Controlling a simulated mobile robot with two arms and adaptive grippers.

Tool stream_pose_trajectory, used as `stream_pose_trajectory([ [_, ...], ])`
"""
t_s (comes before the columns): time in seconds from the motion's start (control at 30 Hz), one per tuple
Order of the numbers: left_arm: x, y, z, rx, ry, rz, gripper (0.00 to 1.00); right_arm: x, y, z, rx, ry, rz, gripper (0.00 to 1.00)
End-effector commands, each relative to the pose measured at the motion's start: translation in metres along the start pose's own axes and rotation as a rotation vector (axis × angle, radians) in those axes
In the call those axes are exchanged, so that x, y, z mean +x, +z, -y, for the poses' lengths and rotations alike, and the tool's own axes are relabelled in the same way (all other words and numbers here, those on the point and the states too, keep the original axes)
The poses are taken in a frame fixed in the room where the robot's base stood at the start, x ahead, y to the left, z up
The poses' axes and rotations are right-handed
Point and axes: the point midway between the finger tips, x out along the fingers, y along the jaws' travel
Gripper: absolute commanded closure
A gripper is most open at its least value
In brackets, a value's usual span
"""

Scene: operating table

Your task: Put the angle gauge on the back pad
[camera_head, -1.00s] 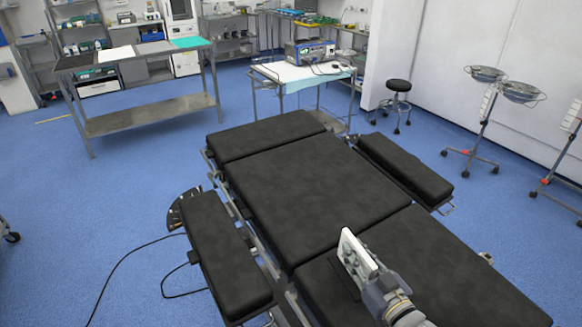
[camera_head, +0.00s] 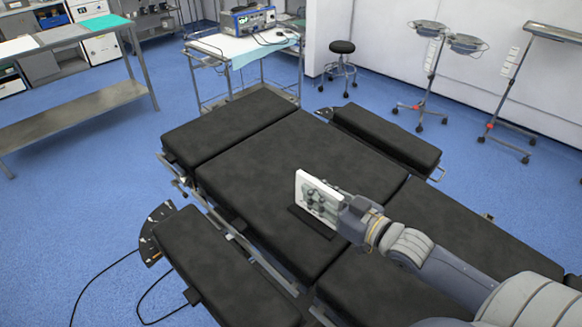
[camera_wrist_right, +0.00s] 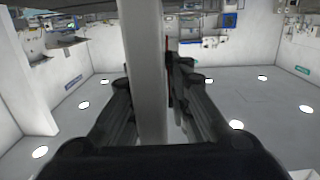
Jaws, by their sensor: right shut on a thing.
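The angle gauge, seen as a flat white slab (camera_head: 301,186), is held on edge in my right gripper (camera_head: 322,203). The gripper's fingers cover much of its near face. In the right wrist view the pale slab (camera_wrist_right: 148,70) stands upright between the two dark fingers. The back pad, taken as the large black middle cushion (camera_head: 270,160), lies beneath the gripper. A dark, shadow-like rectangle (camera_head: 310,224) shows on the cushion below the slab, which appears to be above the surface. My left gripper is not in view.
A black head-end cushion (camera_head: 225,128) adjoins the middle one. Side cushions flank the table at left (camera_head: 222,268) and right (camera_head: 385,137). A trolley (camera_head: 245,55) stands beyond. The middle cushion's top is otherwise clear.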

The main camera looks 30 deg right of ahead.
Motion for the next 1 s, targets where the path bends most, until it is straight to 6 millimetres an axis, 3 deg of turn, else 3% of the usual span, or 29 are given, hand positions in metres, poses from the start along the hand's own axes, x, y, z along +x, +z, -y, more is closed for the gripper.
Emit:
stream_pose_trajectory([
  [0.23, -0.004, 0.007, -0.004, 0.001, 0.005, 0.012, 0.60, 0.044, -0.003, -0.018, -0.002, 0.001, -0.005, 1.00],
  [0.6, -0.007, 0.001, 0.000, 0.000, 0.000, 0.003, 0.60, 0.106, -0.002, -0.043, -0.004, 0.002, -0.005, 1.00],
  [0.8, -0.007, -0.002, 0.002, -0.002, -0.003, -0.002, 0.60, 0.127, 0.000, -0.051, -0.001, 0.001, -0.004, 1.00],
  [1.0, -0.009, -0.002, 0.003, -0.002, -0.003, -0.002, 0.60, 0.132, 0.012, -0.053, 0.000, 0.002, 0.001, 1.00],
])
